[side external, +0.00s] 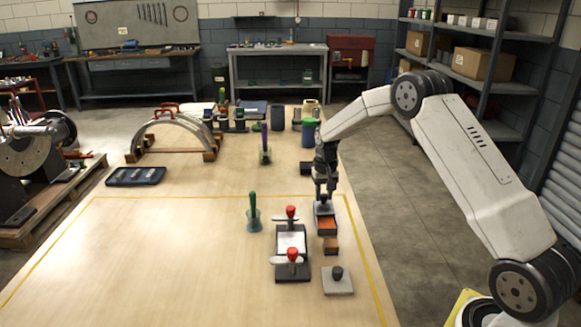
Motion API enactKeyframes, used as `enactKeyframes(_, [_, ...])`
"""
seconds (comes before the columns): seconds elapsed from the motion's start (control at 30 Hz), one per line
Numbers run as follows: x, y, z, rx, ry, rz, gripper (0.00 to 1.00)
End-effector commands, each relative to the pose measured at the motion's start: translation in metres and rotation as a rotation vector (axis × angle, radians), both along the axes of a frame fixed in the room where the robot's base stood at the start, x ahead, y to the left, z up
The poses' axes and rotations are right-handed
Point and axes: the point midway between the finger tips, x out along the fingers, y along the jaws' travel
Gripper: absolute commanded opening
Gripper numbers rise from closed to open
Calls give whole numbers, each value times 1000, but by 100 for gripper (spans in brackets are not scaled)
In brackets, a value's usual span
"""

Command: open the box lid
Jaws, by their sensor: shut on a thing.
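A small box (327,228) with an orange-brown face stands on the wooden table, right of centre near the yellow line. A grey lid (323,209) is at its top, towards the far side. My gripper (324,198) points down over the lid and is shut on it. The fingers hide the exact grip point. I cannot tell whether the lid still touches the box.
Close in front are a small orange-brown block (331,247) and a grey plate with a black knob (337,283). Left stand a red-knobbed fixture (291,243) and a green-handled tool in a cup (253,218). The table's left front is clear.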

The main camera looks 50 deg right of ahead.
Motion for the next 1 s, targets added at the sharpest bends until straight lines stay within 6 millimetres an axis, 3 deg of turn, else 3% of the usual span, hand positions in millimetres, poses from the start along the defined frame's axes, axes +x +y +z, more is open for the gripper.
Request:
enactKeyframes(0.17, [4,-4,2,-9,-18,-2,0])
enactKeyframes(0.2, [4,-4,2,-10,-19,-2,38])
enactKeyframes(0.3, [4,-4,2,-9,-18,-2,69])
enactKeyframes(0.73, [2,-2,4,-6,-12,-1,70])
enactKeyframes(1.0, [2,-2,28,-7,-13,-1,70])
